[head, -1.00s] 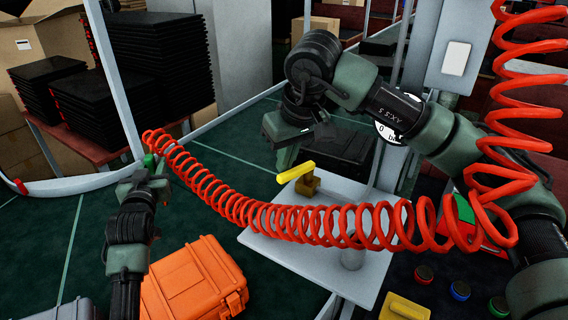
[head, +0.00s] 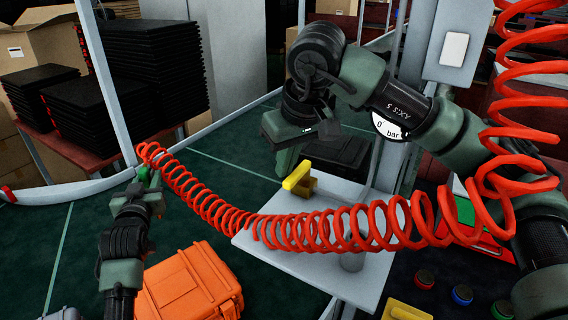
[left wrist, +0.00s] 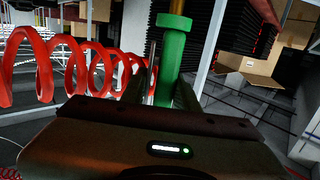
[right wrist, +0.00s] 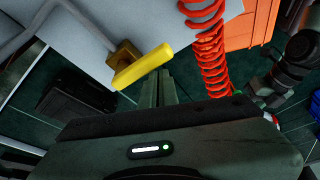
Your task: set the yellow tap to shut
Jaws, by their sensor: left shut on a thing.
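In the right wrist view the handle (right wrist: 142,67) lies roughly crosswise to the grey pipe leading to the brass body (right wrist: 124,54). My right gripper (right wrist: 158,88) has its fingers close together, empty, right beside the handle; whether they touch it I cannot tell. In the head view this gripper (head: 284,168) points down just behind the handle. My left gripper (head: 148,178) is shut on the green hose end (left wrist: 172,62), which has a brass tip.
A red coiled hose (head: 300,228) runs from the left gripper across the front of the white panel (head: 290,243). An orange case (head: 195,285) lies on the floor at lower left. A pressure gauge (head: 385,127) reading near 0 is partly hidden by my right arm.

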